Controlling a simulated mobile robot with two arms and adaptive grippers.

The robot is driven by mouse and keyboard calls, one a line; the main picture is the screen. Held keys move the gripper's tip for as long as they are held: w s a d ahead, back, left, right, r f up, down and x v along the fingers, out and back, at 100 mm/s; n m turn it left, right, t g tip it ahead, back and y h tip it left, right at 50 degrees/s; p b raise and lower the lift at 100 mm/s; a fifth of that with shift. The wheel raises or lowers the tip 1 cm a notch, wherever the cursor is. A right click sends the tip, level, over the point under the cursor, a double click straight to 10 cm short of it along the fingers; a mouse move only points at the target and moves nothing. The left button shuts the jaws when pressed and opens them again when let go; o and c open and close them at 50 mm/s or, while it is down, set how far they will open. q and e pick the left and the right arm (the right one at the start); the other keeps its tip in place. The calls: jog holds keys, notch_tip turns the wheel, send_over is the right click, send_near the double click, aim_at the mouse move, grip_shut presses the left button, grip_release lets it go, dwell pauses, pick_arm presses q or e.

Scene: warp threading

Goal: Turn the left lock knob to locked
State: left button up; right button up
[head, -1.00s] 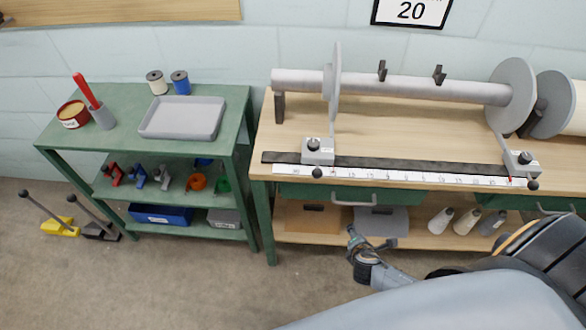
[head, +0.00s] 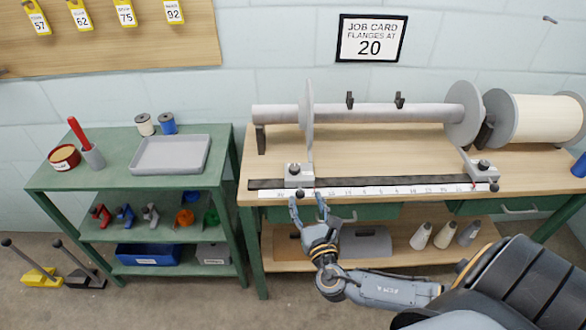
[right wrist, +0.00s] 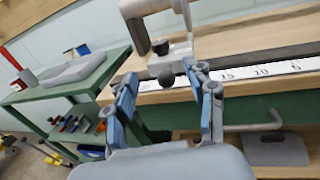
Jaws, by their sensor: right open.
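The left flange's grey clamp block (head: 299,175) sits at the left end of the ruled rail. It carries a dark knob (head: 293,168) on top and a black ball-ended knob (right wrist: 167,80) at its front. I cannot tell a lock mark on either. My right gripper (head: 309,202) is open just in front of the block and rail. In the right wrist view the blue-padded fingers (right wrist: 165,84) stand on either side of the front ball knob, apart from it as far as shows. My left gripper is out of view.
The white scale (head: 390,190) runs along the table's front edge. A second clamp block (head: 482,169) stands at right. Flanges and a beam (head: 380,113) rise behind. A drawer handle (right wrist: 255,125) lies below. A green shelf cart (head: 110,190) stands at left.

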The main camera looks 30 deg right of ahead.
aim_at(296, 171)
jog(key=p+x, duration=0.1)
jog(key=x, duration=1.2)
jog(key=shift+w+d, duration=0.1)
jog(key=shift+w, duration=0.25)
grip_shut()
